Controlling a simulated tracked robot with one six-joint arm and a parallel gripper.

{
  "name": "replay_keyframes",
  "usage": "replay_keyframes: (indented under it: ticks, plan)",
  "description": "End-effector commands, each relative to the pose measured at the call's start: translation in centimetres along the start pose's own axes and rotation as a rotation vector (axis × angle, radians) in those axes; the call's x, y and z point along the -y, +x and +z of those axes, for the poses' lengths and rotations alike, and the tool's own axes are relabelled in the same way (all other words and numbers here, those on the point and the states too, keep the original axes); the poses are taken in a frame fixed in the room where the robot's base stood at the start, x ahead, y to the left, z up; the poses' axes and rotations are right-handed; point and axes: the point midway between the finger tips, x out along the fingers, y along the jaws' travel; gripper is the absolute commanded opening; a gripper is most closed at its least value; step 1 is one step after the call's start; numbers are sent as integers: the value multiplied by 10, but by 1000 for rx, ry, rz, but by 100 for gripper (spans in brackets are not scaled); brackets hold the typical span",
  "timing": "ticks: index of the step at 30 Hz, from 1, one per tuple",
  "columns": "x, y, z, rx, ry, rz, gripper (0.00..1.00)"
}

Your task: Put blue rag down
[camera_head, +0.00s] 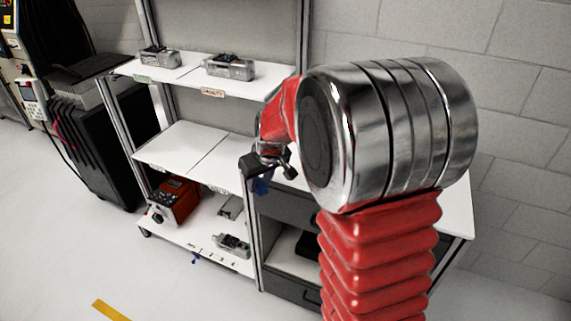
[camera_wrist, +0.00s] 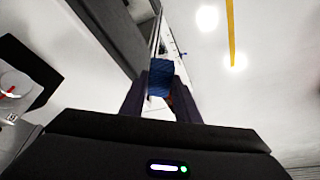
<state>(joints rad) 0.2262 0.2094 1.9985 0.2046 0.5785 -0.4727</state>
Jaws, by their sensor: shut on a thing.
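My gripper (camera_wrist: 160,98) is shut on the blue rag (camera_wrist: 160,77), which shows between the two dark fingers in the wrist view. In the head view, the rag (camera_head: 261,186) is a small blue piece hanging just below my gripper (camera_head: 262,172). The gripper is in front of the shelf unit, near the dark drawer cabinet. My large silver and red arm covers much of the right side of the head view and hides part of the worktop.
A shelf unit has a top shelf (camera_head: 190,72) with two grey devices, a bare middle shelf (camera_head: 180,150) and a bottom shelf (camera_head: 195,238) holding a red box (camera_head: 175,200) and grey parts. Dark drawers (camera_head: 285,208) stand beside it. Open floor lies at left.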

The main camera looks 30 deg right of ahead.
Motion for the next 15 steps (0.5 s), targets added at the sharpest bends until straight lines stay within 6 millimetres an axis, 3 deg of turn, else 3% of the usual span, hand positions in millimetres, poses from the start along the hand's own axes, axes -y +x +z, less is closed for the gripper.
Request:
replay_keyframes:
  ticks: [1, 7, 12, 15]
  plan:
    - [18, 9, 1, 3, 6, 3, 4]
    - [68, 33, 6, -5, 56, 23, 4]
    - [92, 42, 9, -12, 81, 28, 4]
    - [96, 44, 10, -15, 88, 30, 4]
